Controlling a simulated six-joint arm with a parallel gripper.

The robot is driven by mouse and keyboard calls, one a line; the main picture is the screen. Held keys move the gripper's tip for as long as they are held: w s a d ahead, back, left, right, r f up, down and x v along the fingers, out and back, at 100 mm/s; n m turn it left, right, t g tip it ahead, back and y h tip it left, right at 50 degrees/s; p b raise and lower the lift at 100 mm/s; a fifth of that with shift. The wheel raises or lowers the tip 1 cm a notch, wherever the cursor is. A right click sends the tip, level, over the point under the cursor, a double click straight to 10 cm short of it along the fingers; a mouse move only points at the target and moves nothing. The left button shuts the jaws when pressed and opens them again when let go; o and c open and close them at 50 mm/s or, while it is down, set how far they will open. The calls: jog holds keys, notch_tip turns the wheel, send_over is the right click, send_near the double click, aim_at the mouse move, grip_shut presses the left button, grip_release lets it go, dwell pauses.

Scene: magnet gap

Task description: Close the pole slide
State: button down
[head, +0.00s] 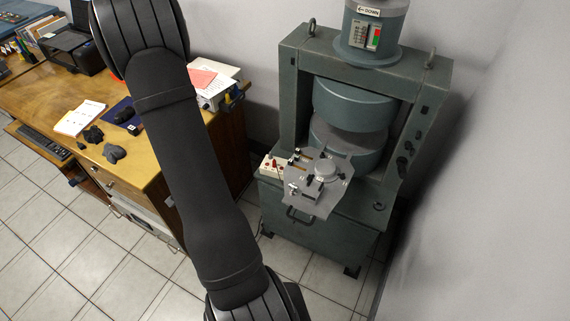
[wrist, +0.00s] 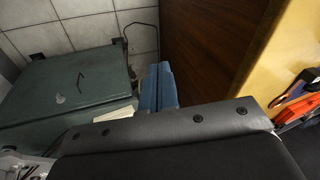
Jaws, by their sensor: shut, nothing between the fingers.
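The green magnet frame (head: 290,75) stands against the wall, with a round upper pole (head: 350,103) and a round lower pole (head: 362,150) facing across a gap. A grey plate (head: 330,203) with a round knob (head: 326,170) and small fittings sticks out in front of the gap. It looks like the pole slide, but I cannot be sure. In the wrist view, the green base (wrist: 70,85) lies at the left. My gripper (wrist: 159,72) shows as two blue fingers pressed together, empty and apart from the magnet. It is out of sight in the head view.
A wooden desk (head: 150,165) with papers, dark lumps and a printer (head: 75,45) stands left of the magnet. A pale strip with red knobs (head: 272,166) sits beside the plate. Tiled floor (head: 95,265) is open in front. A wall closes the right side.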

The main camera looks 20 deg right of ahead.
jog(key=w+d+r+m+t+h, duration=0.1)
jog(key=w+d+r+m+h, duration=0.2)
jog(key=d+m, duration=0.45)
jog(key=w+d+r+m+t+h, duration=0.1)
jog(key=d+r+m+h, duration=0.4)
jog(key=d, duration=0.4)
jog(key=m+g+h, duration=0.1)
jog(key=m+g, duration=0.3)
jog(key=m, duration=0.3)
send_near(292, 168)
jog(key=f, duration=0.1)
jog(key=s+f, duration=0.1)
jog(key=f, duration=0.1)
jog(key=s+f, duration=0.1)
jog(key=shift+s+d+f, duration=0.15)
jog(key=shift+d+f, duration=0.2)
jog(key=shift+w+d+r, duration=0.1)
jog(key=shift+w+d, duration=0.8)
jog(key=shift+w, duration=0.05)
jog(key=shift+w+d, duration=0.45)
jog(key=shift+w, duration=0.05)
